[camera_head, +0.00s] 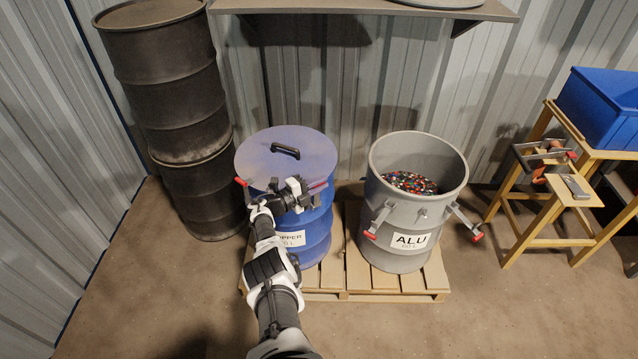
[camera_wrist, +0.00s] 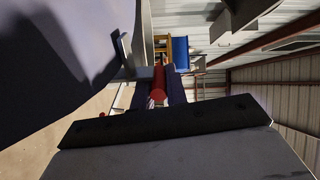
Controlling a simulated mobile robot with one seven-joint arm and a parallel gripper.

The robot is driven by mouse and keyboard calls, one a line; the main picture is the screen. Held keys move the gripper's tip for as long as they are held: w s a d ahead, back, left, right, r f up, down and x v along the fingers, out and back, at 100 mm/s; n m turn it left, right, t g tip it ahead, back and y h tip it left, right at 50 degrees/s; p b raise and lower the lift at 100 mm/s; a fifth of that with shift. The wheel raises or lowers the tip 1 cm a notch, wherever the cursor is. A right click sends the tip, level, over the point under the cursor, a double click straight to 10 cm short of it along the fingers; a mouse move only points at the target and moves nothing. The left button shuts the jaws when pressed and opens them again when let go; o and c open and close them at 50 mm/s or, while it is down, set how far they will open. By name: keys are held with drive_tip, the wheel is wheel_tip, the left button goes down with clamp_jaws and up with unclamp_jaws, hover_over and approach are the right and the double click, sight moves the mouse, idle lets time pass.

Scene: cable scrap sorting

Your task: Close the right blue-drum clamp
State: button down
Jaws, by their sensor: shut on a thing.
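The blue drum (camera_head: 318,235) stands on the left of the pallet with its blue lid (camera_head: 262,150) on top. The lid has a black handle (camera_head: 285,151). The right clamp's red handle (camera_head: 318,185) shows beside my gripper (camera_head: 304,191), at the right side of the drum just below the lid's edge. In the wrist view my gripper's fingers are shut on the red handle (camera_wrist: 158,84), with a grey metal part of the clamp beside it. The left clamp's red tip (camera_head: 241,182) shows at the drum's left side. My arm hides part of the drum's front and label.
A grey open drum (camera_head: 400,262) labelled ALU, holding coloured granules (camera_head: 411,183), stands close to the right, its clamps hanging outward. Dark stacked drums (camera_head: 165,90) stand behind left. A shelf (camera_head: 350,7) is above. A wooden stand with a blue bin (camera_head: 603,110) is at right.

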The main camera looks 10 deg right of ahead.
drive_tip(key=shift+w+a+r+n, duration=0.2)
drive_tip(key=shift+w+r+n, duration=0.1)
drive_tip(key=shift+w, duration=0.1)
drive_tip(key=c, duration=1.4)
unclamp_jaws()
drive_tip(key=shift+f, duration=0.2)
drive_tip(key=p+v, duration=0.4)
drive_tip(key=v, duration=0.9)
drive_tip(key=shift+s+a, duration=0.2)
drive_tip(key=shift+a, duration=0.1)
